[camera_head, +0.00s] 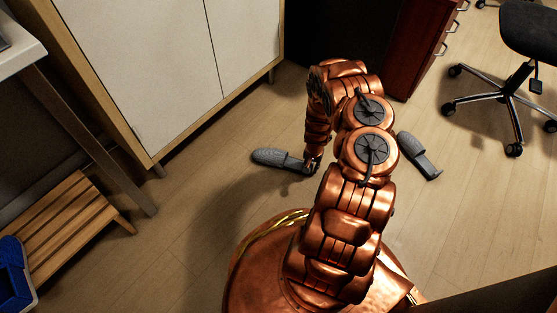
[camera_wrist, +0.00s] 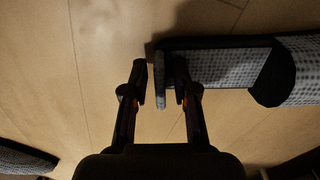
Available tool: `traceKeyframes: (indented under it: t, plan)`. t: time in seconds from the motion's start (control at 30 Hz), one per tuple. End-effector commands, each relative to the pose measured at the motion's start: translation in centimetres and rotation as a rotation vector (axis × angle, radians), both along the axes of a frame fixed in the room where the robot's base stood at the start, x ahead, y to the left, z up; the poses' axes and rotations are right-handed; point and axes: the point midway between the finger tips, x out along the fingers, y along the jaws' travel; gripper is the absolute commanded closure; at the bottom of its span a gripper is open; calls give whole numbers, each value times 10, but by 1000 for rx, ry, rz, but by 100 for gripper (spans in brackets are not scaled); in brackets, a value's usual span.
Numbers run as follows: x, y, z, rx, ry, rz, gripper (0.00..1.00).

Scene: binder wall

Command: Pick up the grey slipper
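A grey slipper (camera_head: 277,158) lies on the floor left of my arm in the head view; its right end is at my gripper (camera_head: 312,166). In the wrist view the same slipper (camera_wrist: 230,66) stretches to the right, with its dark-edged, patterned sole and upper showing. My gripper (camera_wrist: 162,88) is open there, with the slipper's end between its fingers. The left finger is just past that end and the right finger overlaps the sole. I cannot tell whether either finger touches it. A second grey slipper (camera_head: 419,156) lies right of my arm.
A white cabinet (camera_head: 150,70) stands at the back left, a wooden slatted rack (camera_head: 65,225) at the left. A red-brown drawer unit (camera_head: 420,45) and a black swivel chair (camera_head: 512,90) stand at the right. Floor around the slipper is clear.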

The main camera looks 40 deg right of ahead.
Motion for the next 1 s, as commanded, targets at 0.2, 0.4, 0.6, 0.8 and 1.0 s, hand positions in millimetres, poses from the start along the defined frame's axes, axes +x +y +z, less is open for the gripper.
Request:
traceKeyframes:
  t: [0.2,0.4,0.6,0.8,1.0]
  plan:
    - [0,0,0,0,0,0,98]
    - [0,0,0,0,0,0,100]
    - [0,0,0,0,0,0,100]
    - [0,0,5,0,0,1,100]
    - [1,1,25,0,0,4,100]
